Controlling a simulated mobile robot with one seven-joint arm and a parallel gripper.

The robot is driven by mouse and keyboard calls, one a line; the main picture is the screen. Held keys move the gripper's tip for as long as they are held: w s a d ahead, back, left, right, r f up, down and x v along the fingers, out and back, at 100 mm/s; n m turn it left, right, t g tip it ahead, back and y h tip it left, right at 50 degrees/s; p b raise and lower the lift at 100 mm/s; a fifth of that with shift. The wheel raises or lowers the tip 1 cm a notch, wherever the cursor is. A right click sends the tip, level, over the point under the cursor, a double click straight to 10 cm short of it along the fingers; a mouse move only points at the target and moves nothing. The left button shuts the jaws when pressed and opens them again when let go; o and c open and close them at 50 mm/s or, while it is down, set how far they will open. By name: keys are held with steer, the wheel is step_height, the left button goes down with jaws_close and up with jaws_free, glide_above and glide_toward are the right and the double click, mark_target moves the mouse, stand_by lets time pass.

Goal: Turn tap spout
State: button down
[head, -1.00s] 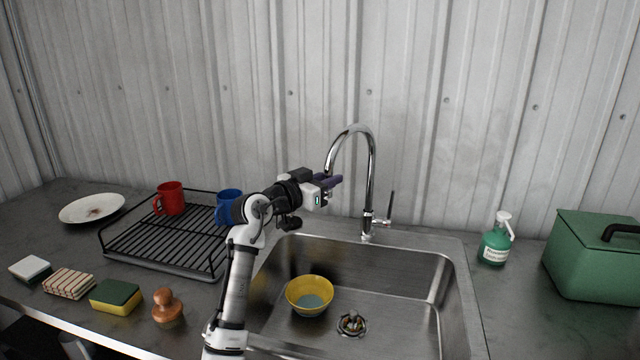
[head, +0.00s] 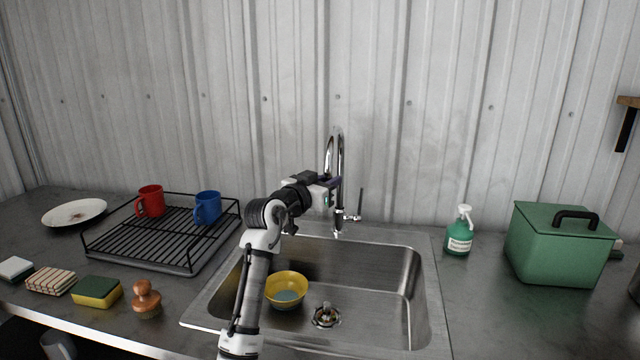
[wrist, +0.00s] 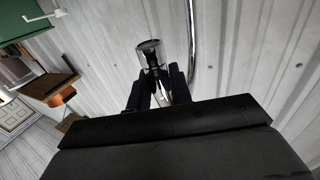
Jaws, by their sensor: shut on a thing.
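The chrome tap (head: 340,165) stands behind the sink, with its tall curved spout and a side lever (head: 358,205) on the right of its base. The spout's arch looks narrow in the head view, its end pointing mostly toward me and slightly left. My gripper (head: 333,185) is shut on the lower end of the spout, which it partly hides. In the wrist view my two dark fingers (wrist: 160,90) close around the chrome spout end (wrist: 150,52). The tap's upright pipe (wrist: 193,40) shows beside it.
The steel sink (head: 420,290) holds a yellow bowl (head: 287,289) and a drain strainer (head: 326,315). A dish rack (head: 160,245) with red and blue mugs stands left. A green soap bottle (head: 459,235) and green box (head: 560,245) stand right. Sponges and a brush lie front left.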

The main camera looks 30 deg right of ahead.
steer(key=shift+s+d, duration=0.15)
steer(key=shift+d, duration=0.1)
steer(key=c, duration=1.3)
jaws_free()
steer(key=shift+s+a+b, duration=0.25)
steer(key=shift+a+b, duration=0.05)
steer(key=shift+a, duration=0.2)
steer(key=b+v, duration=0.4)
steer(key=v, duration=0.8)
steer(key=shift+s+a+r, duration=0.1)
steer(key=shift+s+a, duration=0.1)
steer(key=shift+a, duration=0.15)
